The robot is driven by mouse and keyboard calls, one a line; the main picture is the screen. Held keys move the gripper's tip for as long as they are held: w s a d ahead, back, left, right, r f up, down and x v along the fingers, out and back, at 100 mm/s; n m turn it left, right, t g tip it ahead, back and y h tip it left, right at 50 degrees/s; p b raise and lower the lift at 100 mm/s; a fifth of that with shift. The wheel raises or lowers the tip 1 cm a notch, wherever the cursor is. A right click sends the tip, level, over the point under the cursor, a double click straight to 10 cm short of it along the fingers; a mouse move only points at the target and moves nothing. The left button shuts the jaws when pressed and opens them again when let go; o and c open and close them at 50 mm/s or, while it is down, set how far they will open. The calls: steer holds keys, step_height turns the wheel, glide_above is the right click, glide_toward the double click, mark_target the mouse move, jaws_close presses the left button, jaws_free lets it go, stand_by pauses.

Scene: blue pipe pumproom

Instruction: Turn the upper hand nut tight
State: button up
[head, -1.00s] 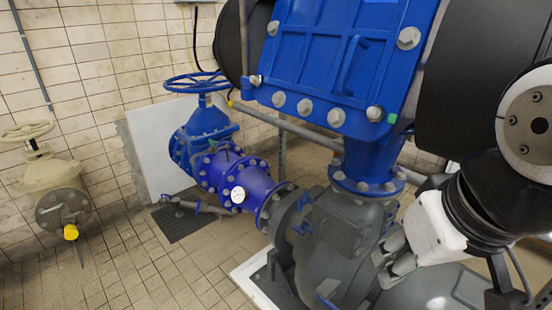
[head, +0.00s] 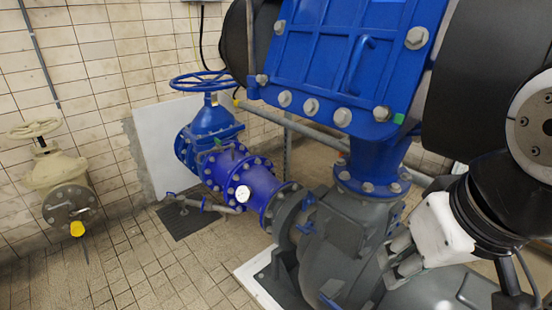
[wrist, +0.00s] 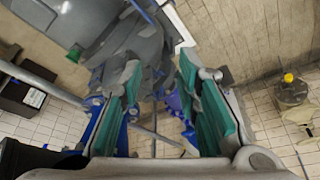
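Small blue hand nuts sit on the grey pump casing (head: 335,225) in the head view. I cannot tell for certain which is the upper hand nut. My gripper (head: 394,258) is at the casing's right side, apart from these left-hand nuts; its fingertips partly overlap the casing in the picture. In the wrist view my gripper (wrist: 155,75) has its two green-padded fingers well apart, with nothing visibly held. Grey casing shows beyond the left finger.
A blue ribbed housing (head: 345,60) rises above the casing. A blue pipe (head: 262,188) with a gauge and a blue handwheel valve (head: 203,80) lies to the left. A beige valve (head: 60,185) stands at the far left. Tiled floor (head: 150,270) is clear at lower left.

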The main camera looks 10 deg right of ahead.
steer(key=w+d+f+n+g+h+b, duration=0.35)
steer(key=w+f+n+b, duration=0.35)
steer(key=w, duration=0.5)
steer(key=n+t+h+b, duration=1.05)
steer(key=n+b, duration=0.35)
steer(key=n, duration=0.4)
glide_toward(305, 198)
steer(key=x, duration=0.9)
steer(key=shift+w+d+f, duration=0.2)
steer(key=shift+d, duration=0.15)
jaws_close()
